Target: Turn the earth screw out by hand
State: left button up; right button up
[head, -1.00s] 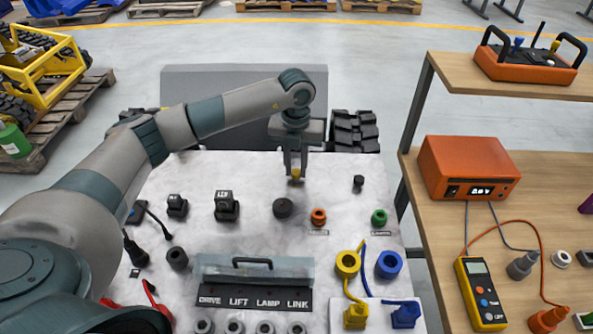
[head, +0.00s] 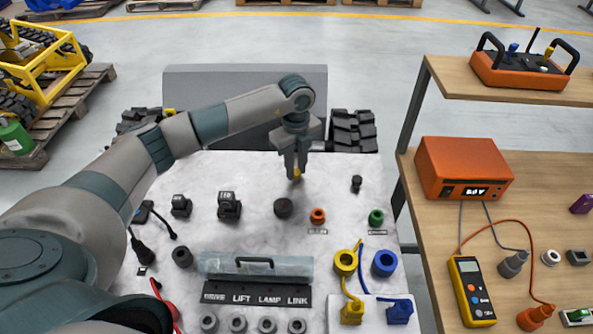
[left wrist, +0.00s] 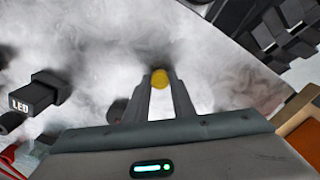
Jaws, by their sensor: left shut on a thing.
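The earth screw shows as a small yellow knob (head: 297,174) near the far edge of the pale panel (head: 260,180). My left gripper (head: 296,176) reaches down onto it from above with its fingers closed around it. In the left wrist view the yellow knob (left wrist: 159,79) sits between the two fingertips (left wrist: 160,84). The fingers hide most of its sides, and I cannot tell how far its thread is out. My right gripper is not in view.
A black round cap (head: 283,208), an orange socket (head: 317,216) and a green socket (head: 376,217) stand nearer on the panel. A clear cover with a handle (head: 255,264) lies in front. An orange meter box (head: 463,167) stands on the right bench.

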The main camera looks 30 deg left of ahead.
pick_arm(q)
jog(key=n+p, duration=0.2)
jog(key=shift+s+n, duration=0.1)
jog(key=shift+n, duration=0.3)
jog(key=n+p, duration=0.2)
jog(key=n, duration=0.1)
jog(key=shift+r, duration=0.1)
jog(key=o, duration=1)
jog(key=shift+f+n, duration=0.2)
jog(key=shift+n, duration=0.1)
jog(key=shift+c, duration=0.2)
jog(key=shift+r, duration=0.1)
jog(key=shift+r+b, duration=0.35)
jog(key=shift+r, duration=0.15)
notch_tip(320, 180, up, 16)
jog(key=b, duration=0.3)
